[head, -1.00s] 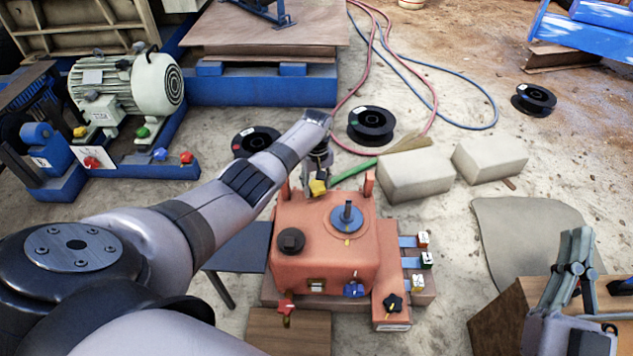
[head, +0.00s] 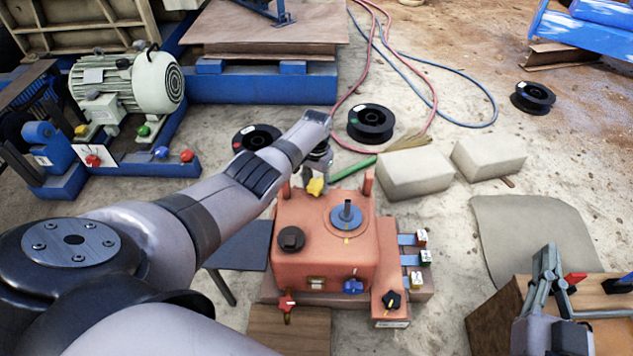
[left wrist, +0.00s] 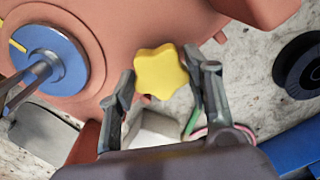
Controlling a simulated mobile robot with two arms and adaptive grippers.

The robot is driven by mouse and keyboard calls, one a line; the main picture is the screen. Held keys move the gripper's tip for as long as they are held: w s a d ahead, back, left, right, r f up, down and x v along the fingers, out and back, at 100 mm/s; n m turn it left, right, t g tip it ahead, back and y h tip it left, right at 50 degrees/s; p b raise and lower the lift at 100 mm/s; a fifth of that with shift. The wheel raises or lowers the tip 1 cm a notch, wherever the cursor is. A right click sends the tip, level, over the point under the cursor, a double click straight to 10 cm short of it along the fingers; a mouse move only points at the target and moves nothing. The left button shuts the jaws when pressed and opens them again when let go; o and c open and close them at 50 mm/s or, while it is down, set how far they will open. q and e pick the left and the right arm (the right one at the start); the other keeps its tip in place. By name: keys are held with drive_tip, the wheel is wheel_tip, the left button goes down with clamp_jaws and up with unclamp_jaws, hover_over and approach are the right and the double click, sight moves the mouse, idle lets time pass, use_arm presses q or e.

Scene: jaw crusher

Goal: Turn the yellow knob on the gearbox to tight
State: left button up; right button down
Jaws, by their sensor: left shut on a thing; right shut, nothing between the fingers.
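The orange gearbox (head: 325,245) stands on the ground in the middle of the head view. Its yellow star-shaped knob (head: 315,187) is at the far edge of the housing; it also shows in the left wrist view (left wrist: 160,72). My left gripper (head: 317,176) has its fingers on either side of the knob and is shut on it; the fingers show in the left wrist view (left wrist: 165,80). No tight marking is readable. My right gripper (head: 548,255) is shut and empty over a wooden box at the lower right, well away from the gearbox.
The gearbox also carries a black cap (head: 291,238), a blue disc with a shaft (head: 346,217), a red knob (head: 287,303), a blue knob (head: 353,286) and a black knob (head: 391,300). Pale blocks (head: 415,174) and black spools (head: 371,123) lie beyond it.

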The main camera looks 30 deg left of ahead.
sight(317, 185)
use_arm(q)
drive_tip(key=m, duration=0.3)
drive_tip(key=shift+m, duration=1.8)
drive_tip(key=o, duration=1.1)
drive_tip(key=shift+o, duration=0.2)
drive_tip(key=shift+r, duration=0.1)
wheel_tip(317, 185, up, 12)
